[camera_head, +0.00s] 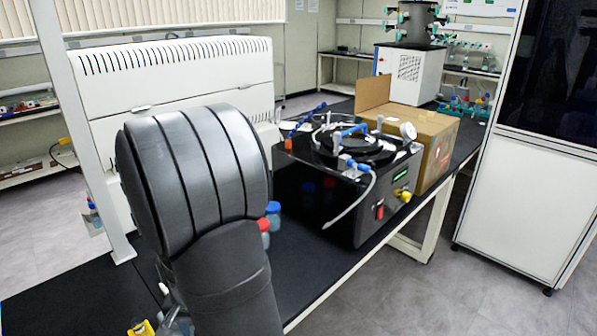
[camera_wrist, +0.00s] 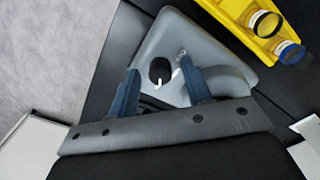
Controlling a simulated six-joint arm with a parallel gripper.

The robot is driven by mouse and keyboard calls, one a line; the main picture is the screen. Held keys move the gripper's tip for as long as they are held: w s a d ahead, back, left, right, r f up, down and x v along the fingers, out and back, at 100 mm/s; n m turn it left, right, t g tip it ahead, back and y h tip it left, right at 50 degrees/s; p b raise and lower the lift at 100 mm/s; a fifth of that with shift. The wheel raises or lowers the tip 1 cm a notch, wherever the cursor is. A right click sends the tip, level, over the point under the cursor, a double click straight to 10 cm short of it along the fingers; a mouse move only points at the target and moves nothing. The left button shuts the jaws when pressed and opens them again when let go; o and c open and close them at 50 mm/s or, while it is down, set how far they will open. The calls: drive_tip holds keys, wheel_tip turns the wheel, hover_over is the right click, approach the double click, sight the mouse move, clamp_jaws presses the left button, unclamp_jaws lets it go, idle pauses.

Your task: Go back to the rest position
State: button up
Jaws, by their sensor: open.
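My gripper (camera_wrist: 160,92) shows in the wrist view with its two blue fingers apart and nothing between them. Beyond the fingers is a grey, rounded body (camera_wrist: 215,45) with a black round part on it; I cannot tell what it is or how far below the fingers it lies. In the head view, the dark grey links of my arm fill the left foreground, and my gripper is hidden there.
A black box device (camera_head: 335,205) with blue valves stands on the black bench, beside a cardboard box (camera_head: 433,150). Small bottles with red and blue caps (camera_head: 273,207) stand near my arm. A yellow rack (camera_wrist: 240,22) holds capped vials. A white cabinet (camera_head: 525,200) stands right.

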drive_tip(key=n, duration=0.5)
drive_tip(key=shift+n, duration=0.4)
drive_tip(key=o, duration=1)
drive_tip(key=shift+o, duration=1)
drive_tip(key=w+r+m, duration=0.2)
drive_tip(key=w, duration=0.1)
drive_tip(key=w+r+m+t, duration=0.1)
drive_tip(key=w+r+m, duration=0.1)
drive_tip(key=w+r, duration=0.1)
drive_tip(key=shift+w+d+r+y, duration=0.1)
drive_tip(key=shift+w+r+y, duration=0.15)
drive_tip(key=shift+r+y, duration=0.15)
drive_tip(key=w+d+r+m+y, duration=0.1)
drive_tip(key=w+r+m+y, duration=0.15)
drive_tip(key=w+m, duration=0.35)
drive_tip(key=w+d+r+m+y, duration=0.1)
drive_tip(key=w+r+m, duration=0.35)
drive_tip(key=w, duration=0.45)
drive_tip(key=x, duration=1)
drive_tip(key=shift+d, duration=0.2)
drive_tip(key=shift+w, duration=0.1)
